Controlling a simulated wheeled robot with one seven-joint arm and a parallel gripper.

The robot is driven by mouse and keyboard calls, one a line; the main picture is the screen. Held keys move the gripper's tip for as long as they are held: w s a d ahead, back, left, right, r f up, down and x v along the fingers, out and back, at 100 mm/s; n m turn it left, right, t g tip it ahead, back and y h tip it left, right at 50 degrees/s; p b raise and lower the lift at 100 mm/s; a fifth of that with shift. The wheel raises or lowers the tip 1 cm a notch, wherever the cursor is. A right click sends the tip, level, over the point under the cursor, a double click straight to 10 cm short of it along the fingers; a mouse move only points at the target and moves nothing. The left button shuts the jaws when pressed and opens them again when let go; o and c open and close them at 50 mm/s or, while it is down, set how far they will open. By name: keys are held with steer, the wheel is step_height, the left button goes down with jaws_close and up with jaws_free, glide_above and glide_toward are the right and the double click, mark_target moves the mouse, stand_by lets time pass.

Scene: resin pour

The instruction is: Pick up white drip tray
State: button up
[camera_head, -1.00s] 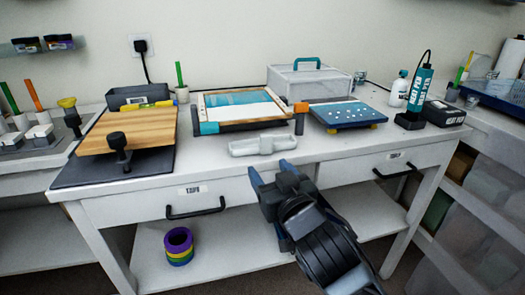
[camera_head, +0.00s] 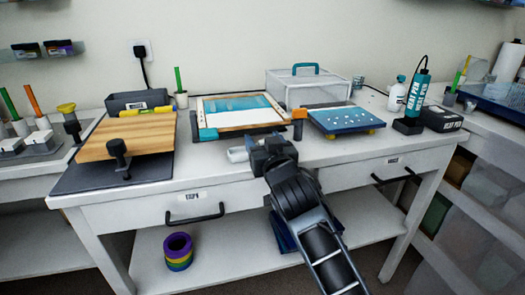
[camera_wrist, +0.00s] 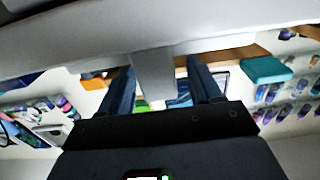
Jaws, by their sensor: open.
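The white drip tray (camera_head: 238,155) lies at the front edge of the bench, below the framed blue-and-white panel. In the head view my gripper covers its middle and right part, and only its left end shows clearly. In the wrist view a pale body, apparently the tray (camera_wrist: 110,35), spans the top, with a narrow part reaching down between the two fingers. My gripper (camera_wrist: 162,72) is open there, fingers apart; contact cannot be told.
The framed panel (camera_head: 204,134) stands just behind the tray. An orange-topped post (camera_head: 299,125) and a blue dotted board (camera_head: 345,121) are to the right. A wooden board (camera_head: 130,136) with a dark clamp is to the left. Bare bench top lies right of my gripper.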

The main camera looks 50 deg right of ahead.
steer(key=shift+c, duration=0.5)
steer(key=c, duration=1)
steer(key=shift+c, duration=0.2)
steer(key=shift+r, duration=0.1)
